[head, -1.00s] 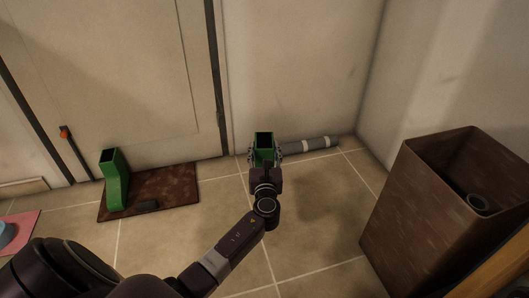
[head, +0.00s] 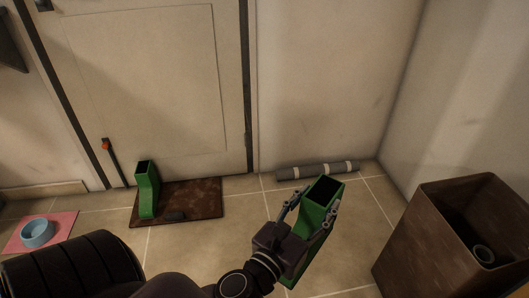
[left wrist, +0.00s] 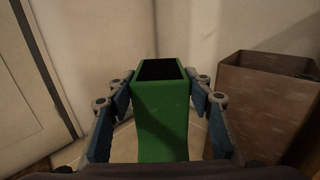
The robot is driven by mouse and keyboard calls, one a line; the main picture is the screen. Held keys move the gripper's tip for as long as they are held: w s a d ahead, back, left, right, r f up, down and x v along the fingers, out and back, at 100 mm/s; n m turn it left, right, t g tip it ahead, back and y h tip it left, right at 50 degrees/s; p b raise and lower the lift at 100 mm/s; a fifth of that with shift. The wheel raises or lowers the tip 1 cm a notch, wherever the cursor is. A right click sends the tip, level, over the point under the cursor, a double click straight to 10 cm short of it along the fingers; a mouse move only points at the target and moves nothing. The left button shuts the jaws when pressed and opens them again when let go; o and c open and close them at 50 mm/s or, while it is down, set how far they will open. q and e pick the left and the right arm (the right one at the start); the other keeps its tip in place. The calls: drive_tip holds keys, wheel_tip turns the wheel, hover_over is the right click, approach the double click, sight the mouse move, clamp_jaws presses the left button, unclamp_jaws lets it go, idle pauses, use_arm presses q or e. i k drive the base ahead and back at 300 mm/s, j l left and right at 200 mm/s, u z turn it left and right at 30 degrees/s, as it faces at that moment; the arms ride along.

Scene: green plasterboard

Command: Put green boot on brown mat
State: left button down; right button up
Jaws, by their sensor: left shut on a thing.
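A green boot (head: 318,215) is held upright, tilted a little, between the fingers of my left gripper (head: 309,212). In the left wrist view the gripper (left wrist: 160,105) has a finger on each side of the boot (left wrist: 161,115), whose dark opening faces up. The brown mat (head: 198,197) lies on the floor before the door, to the left of the gripper. Another green boot (head: 147,190) stands on the mat's left part. My right gripper is not seen.
A tall brown bin (head: 425,245) stands at the right; it also shows in the left wrist view (left wrist: 262,100). A grey roll (head: 318,170) lies along the wall. A blue bowl (head: 37,233) sits on a pink mat (head: 62,222) at the left. The brown mat's right part is bare.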

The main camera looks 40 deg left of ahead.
sight(203, 196)
drive_tip(key=i+j+u, duration=0.1)
drive_tip(key=u, duration=1)
